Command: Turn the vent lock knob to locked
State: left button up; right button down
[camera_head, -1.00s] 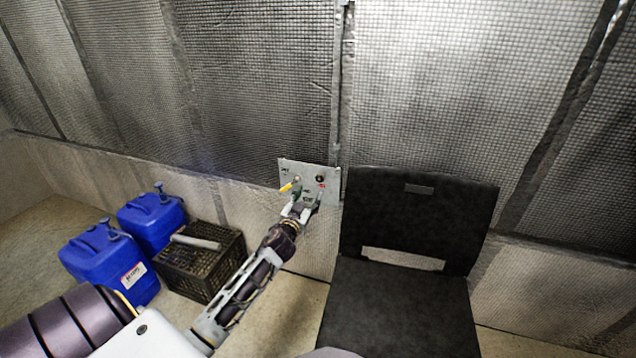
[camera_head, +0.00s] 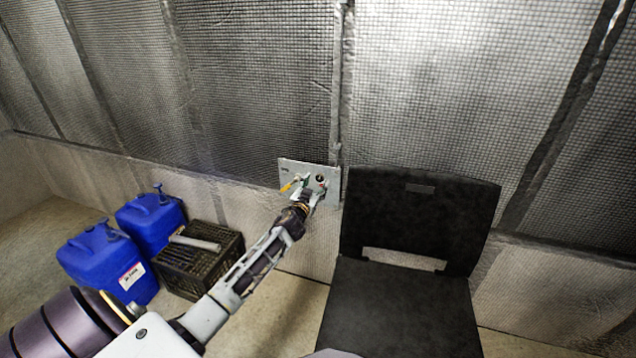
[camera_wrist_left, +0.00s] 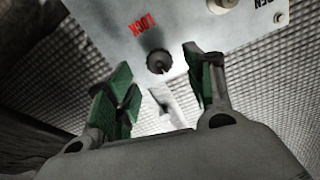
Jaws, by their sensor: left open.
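A light grey control panel (camera_head: 288,168) is fixed to the wall; it also fills the top of the left wrist view (camera_wrist_left: 180,25). In that view, a dark round knob (camera_wrist_left: 159,62) sits by the panel's edge, beside red lettering that appears upside down as LOCK. A pale bar (camera_wrist_left: 174,106) shows just below the knob; I cannot tell whether they are joined. My left gripper (camera_head: 313,190) is open at the panel's lower right. Its green-padded fingers (camera_wrist_left: 155,88) stand either side of the knob and bar, without visible contact. My right gripper is not in view.
A yellow lever (camera_head: 288,186) sticks out at the panel's left, close to my left gripper. A black chair (camera_head: 400,300) stands right of my arm. Blue canisters (camera_head: 105,262) and a dark crate (camera_head: 195,272) stand on the floor to the left.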

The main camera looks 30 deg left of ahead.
aim_at(319, 178)
pick_arm(q)
jog(key=shift+x, duration=1.6)
jog(key=c, duration=1)
